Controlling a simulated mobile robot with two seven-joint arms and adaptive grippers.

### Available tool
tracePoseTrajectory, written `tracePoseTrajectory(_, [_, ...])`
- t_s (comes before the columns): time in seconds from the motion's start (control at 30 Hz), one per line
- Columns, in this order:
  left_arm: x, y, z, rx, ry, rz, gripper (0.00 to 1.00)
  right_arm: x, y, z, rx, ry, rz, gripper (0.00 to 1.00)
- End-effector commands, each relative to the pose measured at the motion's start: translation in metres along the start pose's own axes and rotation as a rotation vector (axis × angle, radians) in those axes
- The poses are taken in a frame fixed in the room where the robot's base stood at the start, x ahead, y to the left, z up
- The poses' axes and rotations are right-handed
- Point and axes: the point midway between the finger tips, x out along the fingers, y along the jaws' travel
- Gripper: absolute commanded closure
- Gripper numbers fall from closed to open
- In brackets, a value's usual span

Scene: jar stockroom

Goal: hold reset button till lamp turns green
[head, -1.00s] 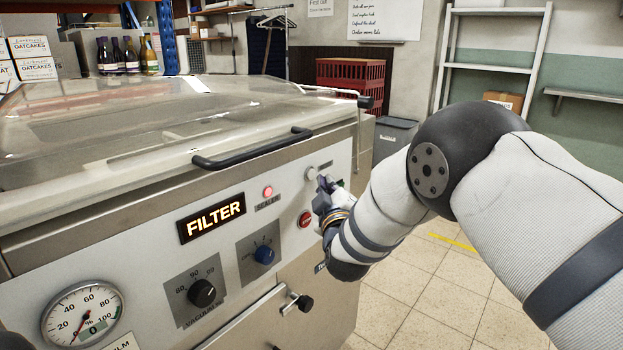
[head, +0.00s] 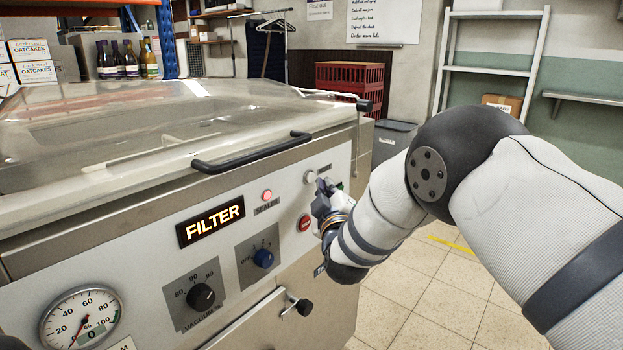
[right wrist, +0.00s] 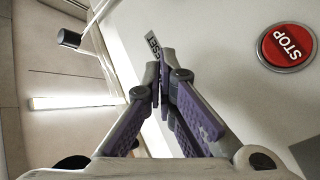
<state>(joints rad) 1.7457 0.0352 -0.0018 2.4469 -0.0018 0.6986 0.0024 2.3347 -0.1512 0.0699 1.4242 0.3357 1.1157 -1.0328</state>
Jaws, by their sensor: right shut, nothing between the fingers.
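The pale grey round button (head: 310,177) sits at the upper right of the machine's front panel, beside a small label. The label reads partly as "RESET" in the right wrist view (right wrist: 154,42), where the button itself is hidden behind my fingers. The lamp (head: 267,195) on the panel glows red. My right gripper (head: 322,187) is shut and empty, its tips just right of and slightly below the button in the head view. In the right wrist view its tips (right wrist: 163,58) are close to the label. I cannot tell whether they touch the button. My left gripper is not in view.
A red STOP button (head: 305,223) lies just below the grey button. The display (head: 210,220) reads "FILTER". Knobs and a gauge (head: 82,318) fill the panel's left. A black lid handle (head: 252,152) juts out above.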

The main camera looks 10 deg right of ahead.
Motion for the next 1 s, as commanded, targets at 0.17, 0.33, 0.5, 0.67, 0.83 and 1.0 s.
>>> tracePoseTrajectory(0.17, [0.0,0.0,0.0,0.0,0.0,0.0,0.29,0.0,0.0,0.0001,0.0,0.0,0.0,1.0])
tracePoseTrajectory(0.33, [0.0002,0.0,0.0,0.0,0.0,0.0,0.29,0.0002,-0.0002,0.0,0.0,0.0,0.0,1.0])
tracePoseTrajectory(0.5, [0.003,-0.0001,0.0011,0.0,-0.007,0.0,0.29,0.0035,-0.004,-0.0017,-0.001,0.0,-0.002,1.0])
tracePoseTrajectory(0.67, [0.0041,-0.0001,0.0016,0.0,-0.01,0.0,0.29,0.006,-0.0051,-0.0041,0.0,0.0,-0.001,1.0])
tracePoseTrajectory(0.83, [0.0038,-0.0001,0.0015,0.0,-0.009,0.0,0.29,0.006,-0.0043,-0.0045,0.0,0.0,0.0,1.0])
tracePoseTrajectory(1.0, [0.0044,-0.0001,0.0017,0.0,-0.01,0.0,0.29,0.0066,-0.0049,-0.0047,0.0,0.0,0.0,1.0])
